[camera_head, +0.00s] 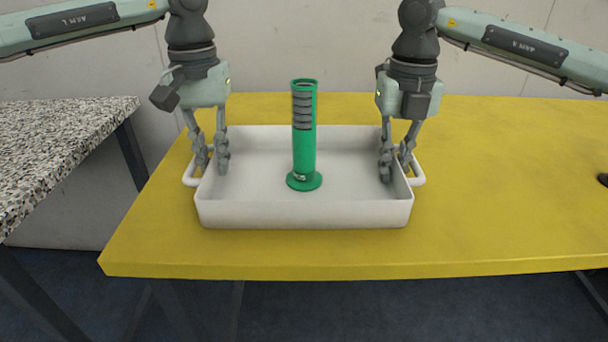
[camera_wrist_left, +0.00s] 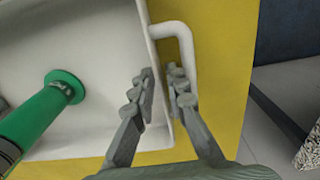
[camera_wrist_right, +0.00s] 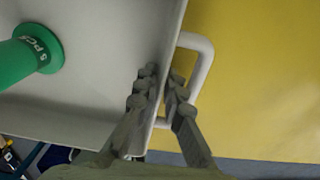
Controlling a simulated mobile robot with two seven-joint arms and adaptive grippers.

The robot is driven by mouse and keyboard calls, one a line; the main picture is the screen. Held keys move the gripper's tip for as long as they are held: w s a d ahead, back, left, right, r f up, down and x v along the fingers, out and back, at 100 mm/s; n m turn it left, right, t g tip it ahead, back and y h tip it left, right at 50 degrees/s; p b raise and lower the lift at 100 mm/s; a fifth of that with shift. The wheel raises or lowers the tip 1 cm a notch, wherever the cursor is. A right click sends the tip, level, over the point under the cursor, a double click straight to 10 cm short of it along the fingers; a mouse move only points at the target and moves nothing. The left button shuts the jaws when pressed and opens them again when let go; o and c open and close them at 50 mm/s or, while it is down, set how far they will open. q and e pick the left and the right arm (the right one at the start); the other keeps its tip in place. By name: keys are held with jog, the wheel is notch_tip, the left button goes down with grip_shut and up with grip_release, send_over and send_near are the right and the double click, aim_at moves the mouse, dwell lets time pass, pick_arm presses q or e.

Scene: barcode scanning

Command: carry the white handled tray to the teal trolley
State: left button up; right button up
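The white handled tray (camera_head: 305,215) rests on the yellow table, with a white loop handle at each end. A green cylinder with a round foot (camera_head: 304,150) stands upright in it, with grey bands near its top. My left gripper (camera_head: 210,160) points down at the tray's left end, its fingers astride the end wall beside the left handle (camera_wrist_left: 188,45). My right gripper (camera_head: 396,165) is likewise astride the right end wall, by the right handle (camera_wrist_right: 203,65). In both wrist views the fingers look slightly apart from the wall, so both seem open. No teal trolley is in view.
The yellow table (camera_head: 510,190) is clear to the right of the tray, except for a small dark object (camera_head: 603,179) at the right picture edge. A speckled-top table (camera_head: 50,140) stands at the left, across a gap. A pale wall is behind.

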pick_arm(q)
grip_shut()
pick_arm(e)
grip_shut()
pick_arm(q)
jog(key=shift+r, duration=0.15)
pick_arm(e)
jog(key=shift+r, duration=0.2)
